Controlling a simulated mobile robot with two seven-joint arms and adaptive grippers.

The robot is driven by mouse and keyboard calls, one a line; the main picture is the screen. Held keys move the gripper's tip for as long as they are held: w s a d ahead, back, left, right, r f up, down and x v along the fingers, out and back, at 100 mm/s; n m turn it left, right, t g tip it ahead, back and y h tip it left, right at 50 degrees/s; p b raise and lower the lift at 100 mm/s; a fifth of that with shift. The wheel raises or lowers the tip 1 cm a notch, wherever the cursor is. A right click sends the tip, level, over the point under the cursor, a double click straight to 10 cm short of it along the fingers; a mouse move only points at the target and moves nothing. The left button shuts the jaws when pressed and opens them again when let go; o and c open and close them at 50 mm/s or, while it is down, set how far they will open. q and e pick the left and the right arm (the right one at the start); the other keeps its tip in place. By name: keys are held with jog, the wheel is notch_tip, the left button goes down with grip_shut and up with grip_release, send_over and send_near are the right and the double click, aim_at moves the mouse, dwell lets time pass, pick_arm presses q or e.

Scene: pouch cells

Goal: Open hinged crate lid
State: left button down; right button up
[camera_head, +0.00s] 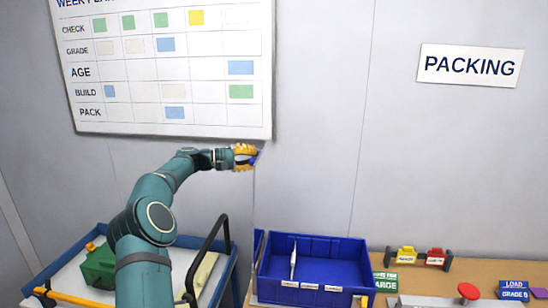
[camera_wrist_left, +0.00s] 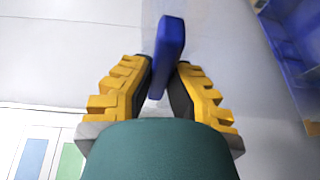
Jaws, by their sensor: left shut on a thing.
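The blue crate (camera_head: 312,281) stands on the wooden bench with its top open to view. A white divider-like piece stands inside it. My left gripper (camera_head: 247,157) is high above the crate's left side, in front of the wall. It is shut on a blue handle (camera_head: 254,160), which shows between the yellow fingers in the left wrist view (camera_wrist_left: 170,45). A faint thin line runs down from the handle to the crate's left edge; it looks like a clear lid seen nearly edge-on, standing upright. The crate also shows at the wrist view's upper right (camera_wrist_left: 289,36). My right gripper is out of view.
A blue-edged cart (camera_head: 230,277) with a black handle stands left of the crate, holding a green object (camera_head: 99,266). Right of the crate, the bench (camera_head: 435,281) bears yellow and red pieces (camera_head: 421,257), a red button (camera_head: 468,291) and small signs. A whiteboard (camera_head: 165,65) hangs behind my left arm.

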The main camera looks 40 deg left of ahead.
pick_arm(q)
jog(key=shift+s+a+t+p, duration=0.2)
jog(key=shift+s+a, duration=0.2)
jog(key=shift+a, duration=0.3)
jog(key=shift+s+a+t+p, duration=0.15)
jog(key=shift+s+a, duration=0.25)
jog(key=shift+a, duration=0.25)
jog(key=c, duration=0.9)
grip_release()
jog(key=shift+f, duration=0.1)
jog(key=v, duration=1.2)
jog(key=shift+f, duration=0.2)
